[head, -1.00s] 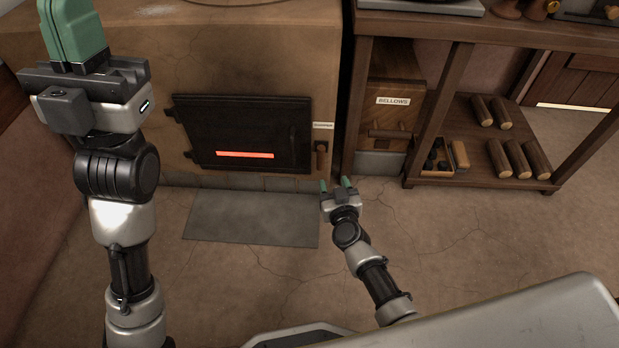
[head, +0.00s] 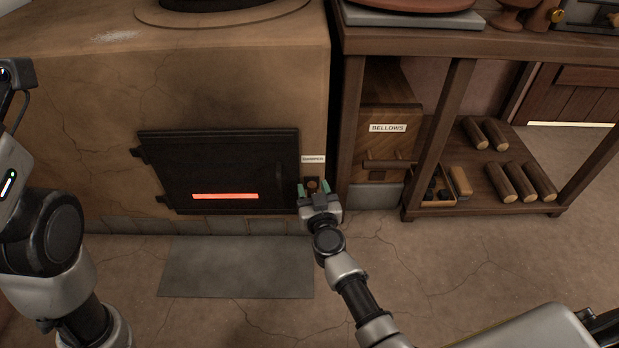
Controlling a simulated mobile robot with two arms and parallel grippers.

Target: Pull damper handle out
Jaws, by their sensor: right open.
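The damper handle (head: 312,184) is a small brown knob on the stove front, right of the black fire door and under a white damper label (head: 313,159). My right gripper (head: 313,189) is open, with its green fingertips on either side of the handle as seen from above. I cannot tell whether the fingers touch it. The gripper body hides the lower part of the handle. My left arm stands at the left edge, and its gripper fingers are out of the picture.
The black fire door (head: 220,172) with a glowing slot is shut. A wooden bellows box (head: 388,130) stands right of the stove. A shelf (head: 480,195) holds several logs and a small box. A grey floor plate (head: 235,268) lies before the stove; the floor around is clear.

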